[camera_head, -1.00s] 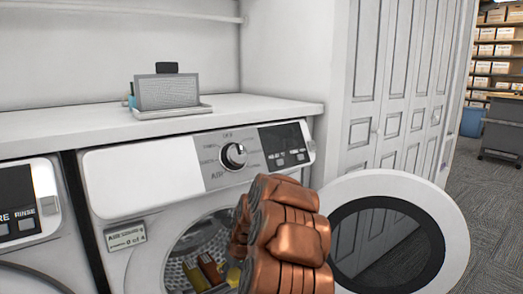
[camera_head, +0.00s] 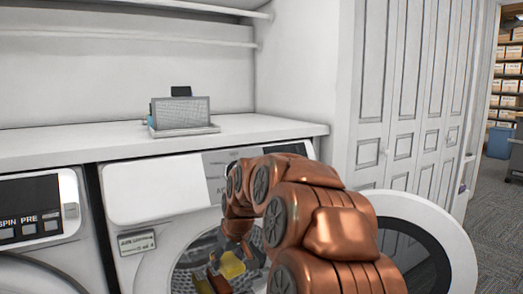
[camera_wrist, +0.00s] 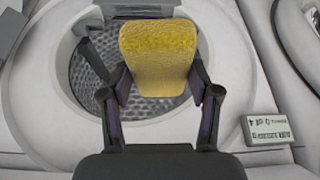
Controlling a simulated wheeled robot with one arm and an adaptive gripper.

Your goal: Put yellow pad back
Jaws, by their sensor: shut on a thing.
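The yellow pad (camera_wrist: 158,58) stands between the two fingers of my gripper (camera_wrist: 158,92) in the wrist view, gripped at its sides, with the open drum of the washer behind it. In the head view the yellow pad (camera_head: 232,265) shows at the mouth of the washer (camera_head: 150,262), and my arm hides part of the opening. My gripper (camera_head: 228,272) is small and partly hidden there. A grey mesh holder (camera_head: 182,112) on a tray stands on the white counter, with a dark object sticking up behind it.
The round washer door (camera_head: 455,262) stands open at the right, partly behind my arm. A second machine (camera_head: 35,215) is at the left. The white counter (camera_head: 60,143) is clear left of the holder. A shelf (camera_head: 150,35) runs above it. Folding doors (camera_head: 400,90) stand right.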

